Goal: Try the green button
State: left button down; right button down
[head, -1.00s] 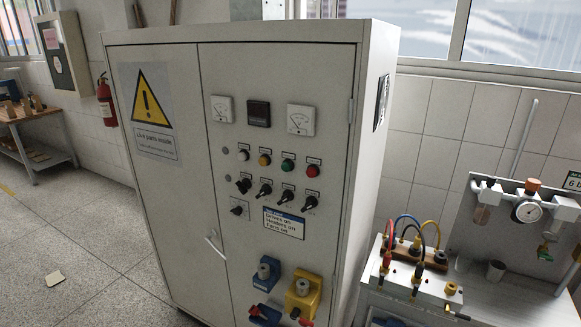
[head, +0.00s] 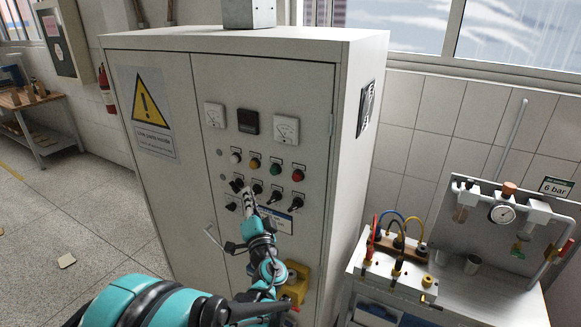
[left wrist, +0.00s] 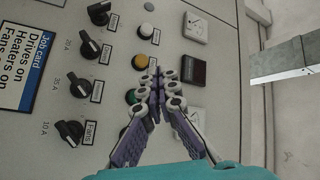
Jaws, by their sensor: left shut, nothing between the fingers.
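The green button (head: 275,169) is on the front of the grey cabinet (head: 250,85), third in a row with a white, a yellow and a red button. My left gripper (head: 249,195) is shut and empty, in front of the panel and appearing below the green button, over the row of black knobs. In the left wrist view the green button (left wrist: 130,96) is partly hidden by the fingers (left wrist: 154,72), whose tips appear beside the yellow button (left wrist: 141,62). I cannot tell whether the tips touch the panel. My right gripper is not in view.
Black rotary knobs (left wrist: 88,48) and a job card (left wrist: 35,55) lie close to the gripper. Meters (head: 286,130) sit above the buttons. A door handle (head: 212,236) and yellow block (head: 296,283) stick out lower down. A bench with cables (head: 400,260) stands at right.

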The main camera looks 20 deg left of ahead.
aim_at(274, 171)
pick_arm(q)
jog(key=shift+w+d+r+m+t, duration=0.1)
jog(key=shift+w+d+m+t, duration=0.15)
jog(key=shift+w+m+t, duration=0.05)
jog(key=w, duration=0.8)
jog(key=shift+w+d, duration=0.35)
jog(key=shift+w, duration=0.1)
dwell(1.3)
jog(key=shift+w, duration=0.35)
